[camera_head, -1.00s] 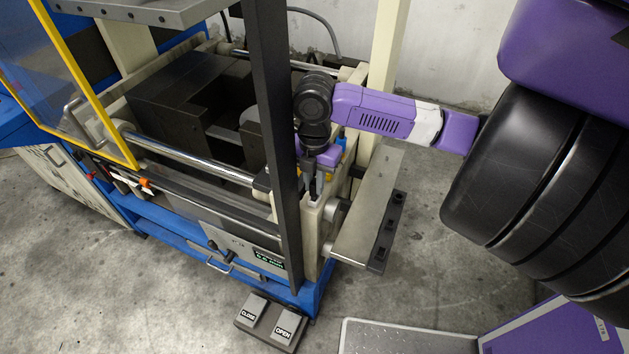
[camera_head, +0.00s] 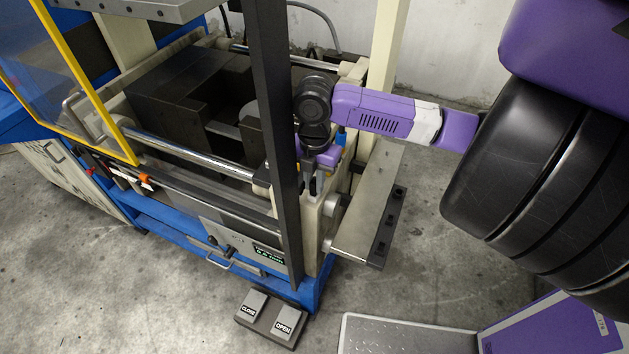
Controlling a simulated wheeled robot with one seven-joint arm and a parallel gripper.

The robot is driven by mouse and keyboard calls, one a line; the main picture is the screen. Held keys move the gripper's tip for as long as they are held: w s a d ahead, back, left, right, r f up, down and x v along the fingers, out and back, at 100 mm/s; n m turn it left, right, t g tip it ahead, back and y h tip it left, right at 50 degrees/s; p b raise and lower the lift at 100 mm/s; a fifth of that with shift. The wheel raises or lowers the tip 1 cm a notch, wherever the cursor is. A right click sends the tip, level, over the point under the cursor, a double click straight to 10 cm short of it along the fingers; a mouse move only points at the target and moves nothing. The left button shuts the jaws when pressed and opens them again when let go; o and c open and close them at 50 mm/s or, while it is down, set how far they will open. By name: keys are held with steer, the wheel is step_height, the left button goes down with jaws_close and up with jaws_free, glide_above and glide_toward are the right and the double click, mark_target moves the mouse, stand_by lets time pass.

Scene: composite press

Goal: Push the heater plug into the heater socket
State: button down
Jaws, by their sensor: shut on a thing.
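My gripper (camera_head: 314,187) points down at the right end of the press, just right of the dark upright post. Its fingers are small and partly hidden by the wrist and the post. They are shut on a small grey piece, which I take to be the heater plug, close to the top of the cream end block (camera_head: 312,215). The heater socket cannot be made out. I cannot tell whether the plug touches or sits in it.
The dark upright post (camera_head: 281,150) stands close left of my gripper. A steel plate (camera_head: 365,220) with black blocks juts out to the right. A blue fitting (camera_head: 341,136) is just behind. Foot pedals (camera_head: 268,318) lie on the floor in front.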

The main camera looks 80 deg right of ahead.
steer(key=shift+f, duration=0.15)
stand_by(0.7)
steer(key=c, duration=1.3)
jaws_free()
step_height(320, 180, up, 8)
steer(key=shift+f, duration=0.1)
steer(key=shift+s, duration=0.15)
